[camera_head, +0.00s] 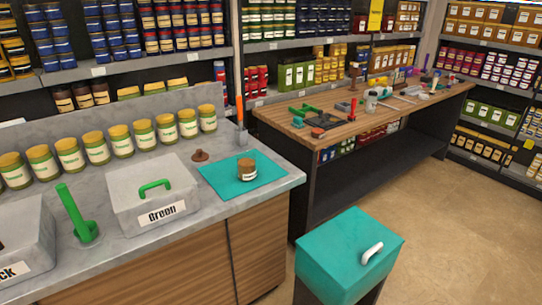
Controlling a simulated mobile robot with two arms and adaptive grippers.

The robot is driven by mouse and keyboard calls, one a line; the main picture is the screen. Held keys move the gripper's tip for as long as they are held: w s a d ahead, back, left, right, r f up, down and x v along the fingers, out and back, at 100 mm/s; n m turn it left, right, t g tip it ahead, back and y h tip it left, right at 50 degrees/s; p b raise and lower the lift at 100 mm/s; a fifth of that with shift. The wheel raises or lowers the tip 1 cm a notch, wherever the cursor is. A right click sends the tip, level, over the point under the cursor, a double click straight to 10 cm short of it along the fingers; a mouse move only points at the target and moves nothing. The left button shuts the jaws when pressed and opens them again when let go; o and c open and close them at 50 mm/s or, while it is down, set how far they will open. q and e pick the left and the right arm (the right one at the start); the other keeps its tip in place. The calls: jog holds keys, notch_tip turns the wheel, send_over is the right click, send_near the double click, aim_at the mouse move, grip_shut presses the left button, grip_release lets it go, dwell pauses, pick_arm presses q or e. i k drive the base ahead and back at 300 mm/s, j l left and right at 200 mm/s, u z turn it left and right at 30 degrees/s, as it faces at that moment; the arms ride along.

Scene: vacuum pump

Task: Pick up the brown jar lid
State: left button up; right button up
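A small brown piece with a raised knob, which looks like the brown jar lid (200,155), lies on the grey counter between the box labelled "Green" and the teal mat (215,177). A small jar (247,173) with a pale label stands upright on the mat. Its top is brown; I cannot tell whether that is a cover or its contents. Neither of my grippers is in view.
A grey box labelled "Green" (150,190) with a green handle stands left of the lid. Several yellow-lidded jars (120,137) line the counter's back. A green upright tool (75,215) stands at left. An orange-handled tool (240,115) stands behind the mat. A wooden workbench (345,125) holds tools.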

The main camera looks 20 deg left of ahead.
aim_at(200, 156)
jog(key=u, duration=1.3)
